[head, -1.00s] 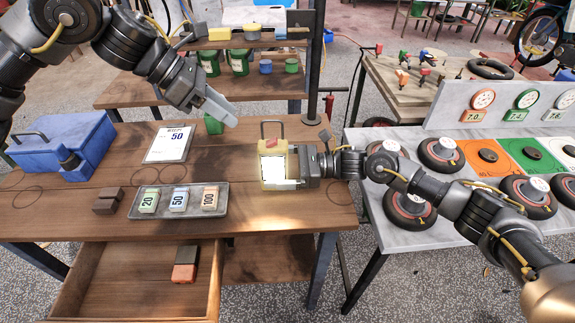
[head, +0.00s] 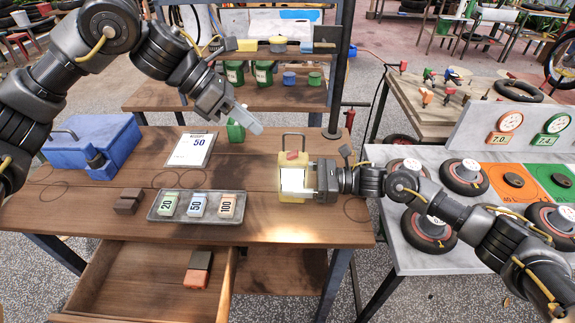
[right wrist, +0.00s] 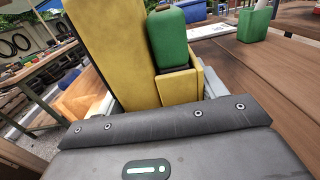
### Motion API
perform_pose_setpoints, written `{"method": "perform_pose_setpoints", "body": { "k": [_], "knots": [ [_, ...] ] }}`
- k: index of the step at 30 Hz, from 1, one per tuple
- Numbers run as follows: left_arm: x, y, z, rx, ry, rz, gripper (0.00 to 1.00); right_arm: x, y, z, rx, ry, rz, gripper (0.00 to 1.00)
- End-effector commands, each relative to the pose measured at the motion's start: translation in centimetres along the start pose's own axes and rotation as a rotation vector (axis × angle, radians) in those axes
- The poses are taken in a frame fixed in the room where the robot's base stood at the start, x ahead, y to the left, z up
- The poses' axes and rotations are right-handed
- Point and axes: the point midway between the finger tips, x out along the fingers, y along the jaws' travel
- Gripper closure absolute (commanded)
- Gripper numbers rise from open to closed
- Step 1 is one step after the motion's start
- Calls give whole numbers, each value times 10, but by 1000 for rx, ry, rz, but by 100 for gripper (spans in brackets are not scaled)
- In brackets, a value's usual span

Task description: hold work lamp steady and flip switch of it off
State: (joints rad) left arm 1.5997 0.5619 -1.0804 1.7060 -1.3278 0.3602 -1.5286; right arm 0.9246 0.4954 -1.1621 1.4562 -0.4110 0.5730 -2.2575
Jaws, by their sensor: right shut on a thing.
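The work lamp (head: 285,162) is a yellow box with a carry handle on top and a brightly lit white panel on its front. It stands upright on the brown workbench. A small red part (head: 292,155) shows near its top. My right gripper (head: 312,184) is shut on the lamp from the right. In the right wrist view the yellow lamp body (right wrist: 112,50) fills the middle, with a green rounded block (right wrist: 170,38) beside it. My left gripper (head: 250,122) hangs above the bench, left of the lamp and apart from it; its finger gap is unclear.
A tray (head: 154,212) with several labelled blocks lies left of the lamp. A dark post (head: 343,75) rises behind the lamp. A drawer (head: 140,285) stands open below.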

Motion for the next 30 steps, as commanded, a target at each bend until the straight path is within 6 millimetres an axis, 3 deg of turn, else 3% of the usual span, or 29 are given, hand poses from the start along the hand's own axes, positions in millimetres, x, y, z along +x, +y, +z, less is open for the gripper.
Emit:
{"method": "perform_pose_setpoints", "body": {
  "k": [5, 13, 21, 24, 30],
  "knots": [
    [17, -6, 0, -373, -88, -158, 100, 0, 0, 0, 0, 0, 1, 69],
    [28, -5, -8, -1191, -146, -571, 100, 0, 0, 0, 0, 0, 0, 69],
    [23, 16, -40, -1921, -8, -1058, 100, 0, 0, 0, -1, 0, 0, 69],
    [20, 25, -57, -2118, 80, -1222, 100, 0, 0, 0, -1, 0, 0, 69],
    [14, 37, -82, -2349, 233, -1452, 100, 0, 0, 0, -1, 0, 0, 69]
  ]
}}
